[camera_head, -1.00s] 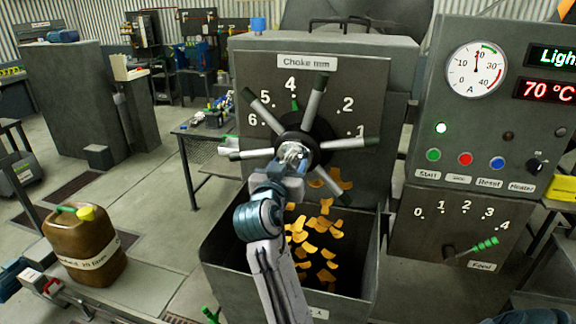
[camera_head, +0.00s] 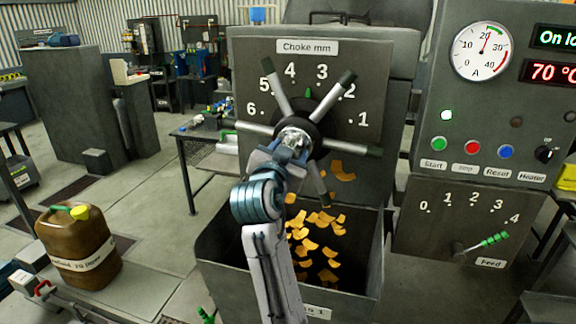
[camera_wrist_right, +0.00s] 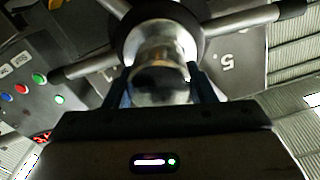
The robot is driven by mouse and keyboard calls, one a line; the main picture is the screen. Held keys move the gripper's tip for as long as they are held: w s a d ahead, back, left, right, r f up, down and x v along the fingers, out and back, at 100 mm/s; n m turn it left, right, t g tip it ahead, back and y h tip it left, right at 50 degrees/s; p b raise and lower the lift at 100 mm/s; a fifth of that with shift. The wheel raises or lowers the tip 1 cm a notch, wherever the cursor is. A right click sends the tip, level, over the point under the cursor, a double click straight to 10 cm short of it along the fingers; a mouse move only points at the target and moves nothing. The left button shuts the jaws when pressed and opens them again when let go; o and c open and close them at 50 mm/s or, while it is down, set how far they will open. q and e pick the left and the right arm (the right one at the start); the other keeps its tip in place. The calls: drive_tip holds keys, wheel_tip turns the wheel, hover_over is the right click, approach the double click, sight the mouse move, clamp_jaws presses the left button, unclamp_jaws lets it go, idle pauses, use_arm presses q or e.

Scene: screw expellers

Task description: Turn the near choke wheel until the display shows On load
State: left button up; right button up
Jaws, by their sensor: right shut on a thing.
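The choke wheel (camera_head: 321,139) is a dark hub with several grey, black-tipped spokes on the panel marked "Choke mm". The green display (camera_head: 555,37) reads "On lo", cut off by the picture's edge. My left gripper is not in view.
An ammeter (camera_head: 482,51) reads a little above 20. Below the wheel is a bin (camera_head: 225,270) with orange flakes inside. The control box has several buttons and a feed lever (camera_head: 483,243). A brown jerrycan (camera_head: 78,250) stands at the left.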

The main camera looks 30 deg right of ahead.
drive_tip(key=shift+m+b, duration=0.9)
drive_tip(key=shift+b, duration=0.05)
drive_tip(key=o, duration=1.2)
drive_tip(key=shift+o, duration=0.9)
drive_tip(key=shift+w+d+f, duration=0.15)
drive_tip(key=shift+w+d, duration=0.1)
drive_tip(key=shift+s+a, duration=0.15)
